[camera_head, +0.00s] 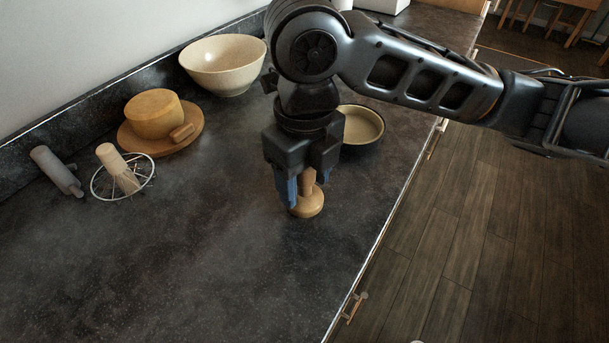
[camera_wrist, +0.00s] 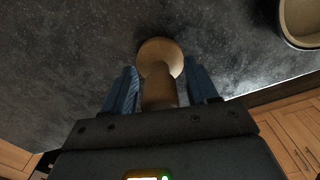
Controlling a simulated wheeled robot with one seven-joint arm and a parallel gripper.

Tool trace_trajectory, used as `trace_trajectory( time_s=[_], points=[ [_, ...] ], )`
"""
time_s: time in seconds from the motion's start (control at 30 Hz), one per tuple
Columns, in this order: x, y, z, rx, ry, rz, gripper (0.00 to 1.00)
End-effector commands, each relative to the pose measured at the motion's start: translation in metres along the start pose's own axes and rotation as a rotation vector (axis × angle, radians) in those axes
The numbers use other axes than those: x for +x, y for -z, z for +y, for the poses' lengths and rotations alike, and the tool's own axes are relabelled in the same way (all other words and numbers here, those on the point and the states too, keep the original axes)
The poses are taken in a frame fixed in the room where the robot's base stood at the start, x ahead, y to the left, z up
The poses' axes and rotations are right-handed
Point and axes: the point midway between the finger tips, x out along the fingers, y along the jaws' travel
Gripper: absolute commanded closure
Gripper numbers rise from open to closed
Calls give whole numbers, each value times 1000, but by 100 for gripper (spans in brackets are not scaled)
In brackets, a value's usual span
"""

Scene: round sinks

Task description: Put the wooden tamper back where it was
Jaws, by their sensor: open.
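The wooden tamper (camera_head: 308,203) stands upright on the dark countertop, its round base down and its handle up. My gripper (camera_head: 305,190) points down over it, with the blue fingers on either side of the handle. In the wrist view, the tamper (camera_wrist: 160,62) lies between the two fingers of my gripper (camera_wrist: 162,90), with a visible gap on each side. The jaws are open. The upper end of the handle is hidden by the gripper in the head view.
A shallow bowl (camera_head: 362,125) stands close behind my gripper, near the counter's front edge. The near counter is clear.

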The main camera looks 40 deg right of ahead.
Motion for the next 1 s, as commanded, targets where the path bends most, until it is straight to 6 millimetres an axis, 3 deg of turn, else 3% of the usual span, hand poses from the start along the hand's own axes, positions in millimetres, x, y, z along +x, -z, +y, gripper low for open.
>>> trace_trajectory(
  time_s=[0.17,0.6,0.8,1.0],
  points=[
    [-21,-1,0,-2,1,-3,42],
    [-105,-1,0,0,3,-3,42],
    [-120,0,0,-1,1,-1,42],
    [-122,0,0,0,0,0,42]
  ],
)
